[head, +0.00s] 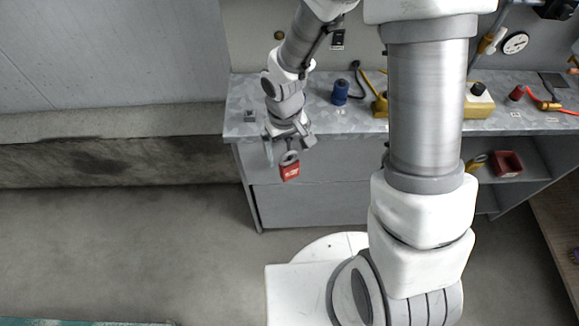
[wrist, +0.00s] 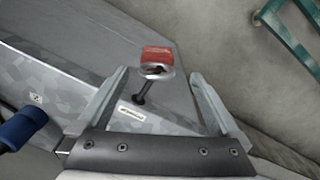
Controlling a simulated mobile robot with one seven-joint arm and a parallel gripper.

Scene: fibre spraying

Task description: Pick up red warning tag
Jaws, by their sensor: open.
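The red warning tag (head: 290,170) looks like a red padlock-shaped piece with a pale label and a grey loop. It hangs at the front left edge of the workbench, from a dark peg. In the wrist view the tag (wrist: 157,54) shows beyond the fingertips, with its loop around or against the dark peg (wrist: 143,92); I cannot tell which. My gripper (head: 287,142) is just above the tag in the head view. In the wrist view my gripper (wrist: 158,75) is open, its two fingers spread on either side of the peg and loop, with no visible contact.
A red bin (head: 507,164) sits on the shelf below. A green frame (wrist: 290,35) shows at the wrist view's upper right.

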